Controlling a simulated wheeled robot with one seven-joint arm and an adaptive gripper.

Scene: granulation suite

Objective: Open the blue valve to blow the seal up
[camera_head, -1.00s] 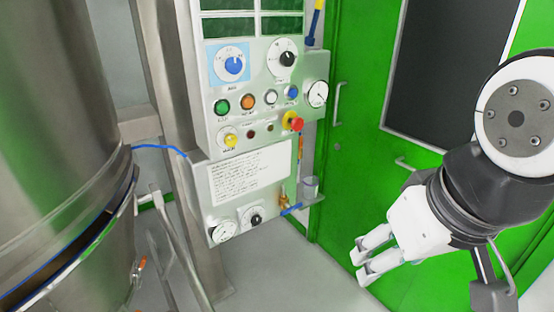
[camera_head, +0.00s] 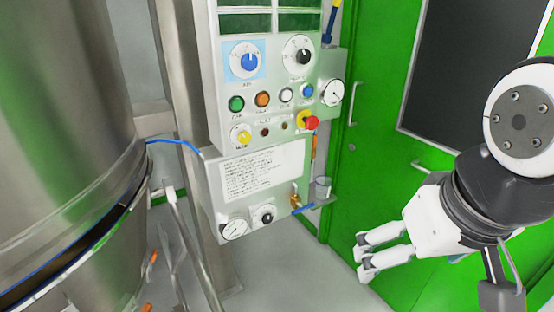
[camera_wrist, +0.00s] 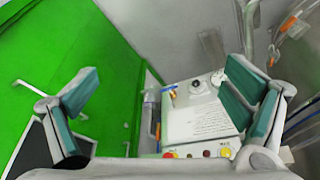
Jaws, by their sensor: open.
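A blue valve lever (camera_head: 303,209) sits on a brass fitting (camera_head: 295,200) at the lower right edge of the control panel (camera_head: 262,172). The lever slants up to the right, below a small grey cup (camera_head: 323,188). My gripper (camera_head: 364,257) is right of and below the valve in the head view, apart from it, with empty jaws. In the wrist view my gripper (camera_wrist: 160,98) shows its teal-padded fingers spread wide. The lower panel (camera_wrist: 197,122) lies between them at a distance, upside down. The valve is too small there to read its handle clearly.
A large steel vessel (camera_head: 62,130) stands at left, with a blue hose (camera_head: 172,143) running to the panel. Dials, buttons and a red emergency stop (camera_head: 311,123) are above the valve. Green doors (camera_head: 375,130) with handles are behind. Floor between panel and gripper looks clear.

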